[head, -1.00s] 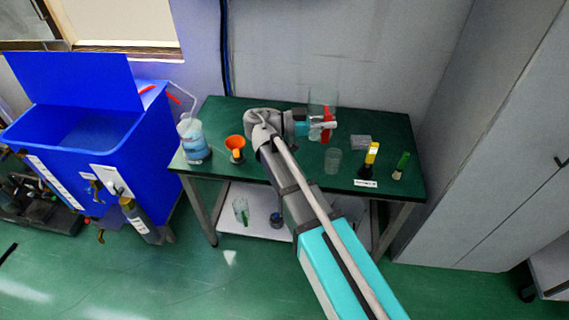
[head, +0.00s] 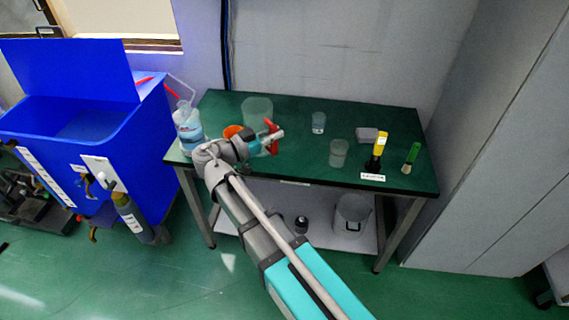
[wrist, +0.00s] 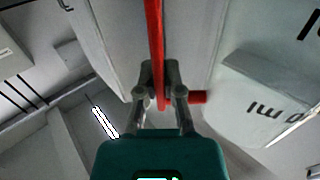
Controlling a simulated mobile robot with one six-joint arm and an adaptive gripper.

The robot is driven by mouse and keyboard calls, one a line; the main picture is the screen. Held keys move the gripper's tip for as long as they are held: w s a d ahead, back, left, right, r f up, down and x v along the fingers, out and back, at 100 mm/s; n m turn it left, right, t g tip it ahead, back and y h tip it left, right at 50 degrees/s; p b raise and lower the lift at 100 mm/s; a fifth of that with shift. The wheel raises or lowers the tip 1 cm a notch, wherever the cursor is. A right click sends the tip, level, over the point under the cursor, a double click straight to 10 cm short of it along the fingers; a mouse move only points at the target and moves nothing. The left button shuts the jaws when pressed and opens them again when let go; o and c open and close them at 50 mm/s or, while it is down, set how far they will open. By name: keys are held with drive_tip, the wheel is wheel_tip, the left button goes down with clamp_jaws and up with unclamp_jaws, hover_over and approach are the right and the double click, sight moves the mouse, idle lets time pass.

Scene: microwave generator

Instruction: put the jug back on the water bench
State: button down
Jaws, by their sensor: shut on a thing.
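The jug (head: 256,107) is a clear vessel with a red handle (head: 271,128), over the left half of the green-topped bench (head: 290,165). My gripper (head: 268,139) is shut on the red handle. In the wrist view the red handle (wrist: 154,40) runs between the fingers of my gripper (wrist: 160,97), and the pale jug wall (wrist: 250,85) with an "ml" marking lies to the right. My wrist hides the lower part of the jug in the head view. I cannot tell whether its base touches the bench top.
A bottle of blue liquid (head: 188,128) and an orange funnel (head: 232,130) stand close by on the left. A small beaker (head: 319,122), a larger beaker (head: 339,153), a grey block (head: 367,136), a yellow-topped item (head: 380,146) and a green-handled brush (head: 411,156) stand to the right.

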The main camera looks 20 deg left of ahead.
drive_tip(key=shift+s+a+f+y, duration=0.35)
drive_tip(key=shift+s+a+y, duration=0.05)
drive_tip(key=shift+a, duration=0.2)
drive_tip(key=shift+w+f, duration=0.1)
drive_tip(key=w+d+f+b, duration=0.4)
drive_tip(key=w+f+b, duration=0.5)
drive_tip(key=w, duration=0.3)
drive_tip(key=shift+d, duration=0.4)
drive_tip(key=shift+w, duration=0.1)
